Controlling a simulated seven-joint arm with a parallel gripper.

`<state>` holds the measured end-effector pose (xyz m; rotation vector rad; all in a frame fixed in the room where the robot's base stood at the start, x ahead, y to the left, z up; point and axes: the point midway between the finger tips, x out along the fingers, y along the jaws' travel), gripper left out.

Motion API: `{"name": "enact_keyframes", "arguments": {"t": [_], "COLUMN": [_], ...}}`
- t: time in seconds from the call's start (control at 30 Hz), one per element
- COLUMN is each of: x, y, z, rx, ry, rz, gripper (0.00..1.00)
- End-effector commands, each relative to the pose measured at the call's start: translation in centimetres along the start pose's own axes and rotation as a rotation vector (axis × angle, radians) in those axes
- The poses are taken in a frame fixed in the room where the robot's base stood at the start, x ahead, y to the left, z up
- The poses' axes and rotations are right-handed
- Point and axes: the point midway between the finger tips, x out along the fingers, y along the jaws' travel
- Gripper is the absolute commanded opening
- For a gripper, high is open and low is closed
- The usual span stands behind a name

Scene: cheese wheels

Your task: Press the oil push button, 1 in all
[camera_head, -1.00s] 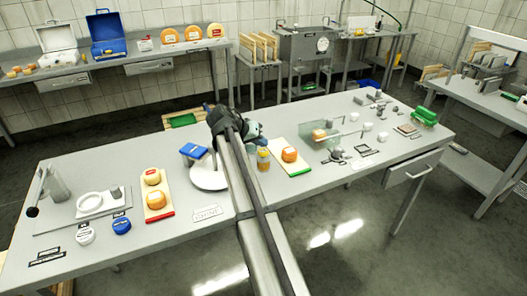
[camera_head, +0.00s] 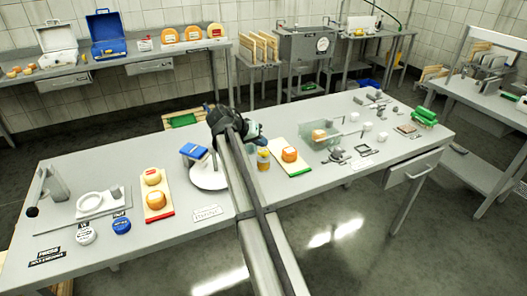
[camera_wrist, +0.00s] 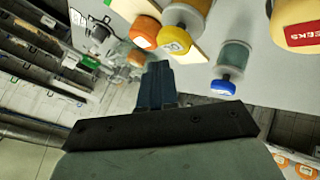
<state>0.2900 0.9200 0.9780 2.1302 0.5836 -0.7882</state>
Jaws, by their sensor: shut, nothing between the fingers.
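I cannot tell for sure which thing is the oil push button; the small labels are too blurred to read. In the wrist view, a jar with a yellow round top (camera_wrist: 174,40) and a container with a blue round top (camera_wrist: 223,87) stand near my gripper (camera_wrist: 158,68). My gripper is shut, empty and apart from both tops. In the head view, my dark wrist is above the table's middle and hides the fingertips. The yellow jar (camera_head: 263,160) stands just right of my arm. A white disc (camera_head: 85,236) and a blue disc (camera_head: 121,225) lie at the front left.
A board with orange cheese (camera_head: 293,170) lies right of the jar. A white round plate (camera_head: 200,180) with a blue-topped object (camera_head: 193,152) is left of my arm. Another cheese board (camera_head: 165,213) is farther left. Several small metal parts and white blocks occupy the table's right side.

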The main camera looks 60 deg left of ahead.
Motion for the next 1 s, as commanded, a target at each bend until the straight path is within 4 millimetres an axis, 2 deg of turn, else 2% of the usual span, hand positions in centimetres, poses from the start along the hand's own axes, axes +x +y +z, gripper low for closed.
{"name": "enact_keyframes", "arguments": {"t": [1.0], "x": [0.55], "y": [-0.45], "z": [0.42], "rx": [0.0], "ry": [0.0], "rz": [0.0], "gripper": [0.0]}}
